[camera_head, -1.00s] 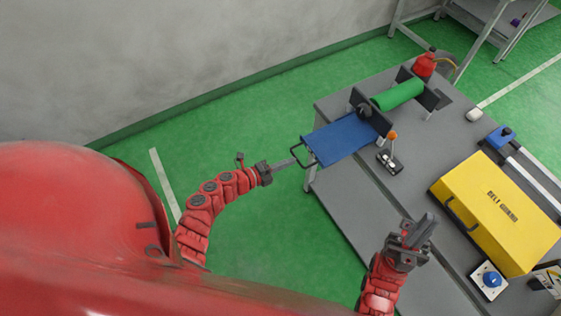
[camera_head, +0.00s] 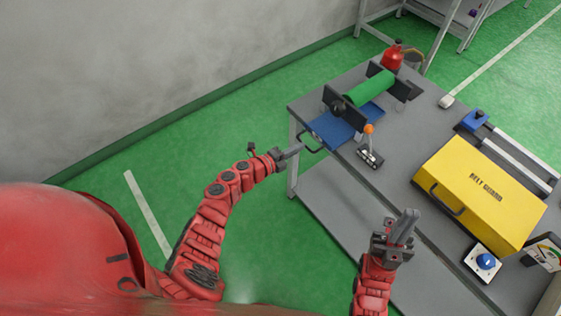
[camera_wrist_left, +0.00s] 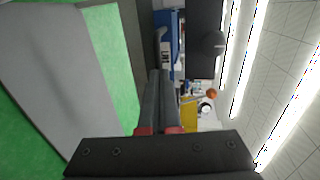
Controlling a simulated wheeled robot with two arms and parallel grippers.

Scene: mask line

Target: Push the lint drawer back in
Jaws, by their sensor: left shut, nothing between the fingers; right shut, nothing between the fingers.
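The blue lint drawer (camera_head: 328,130) sits under the green roller (camera_head: 370,88) at the table's near left corner.
An orange-knobbed lever (camera_head: 369,130) stands close right of the drawer. A yellow belt guard (camera_head: 480,195), a blue-knobbed box (camera_head: 485,261) and a red bottle (camera_head: 392,57) are on the grey table (camera_head: 400,150). Green floor lies open to the left.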

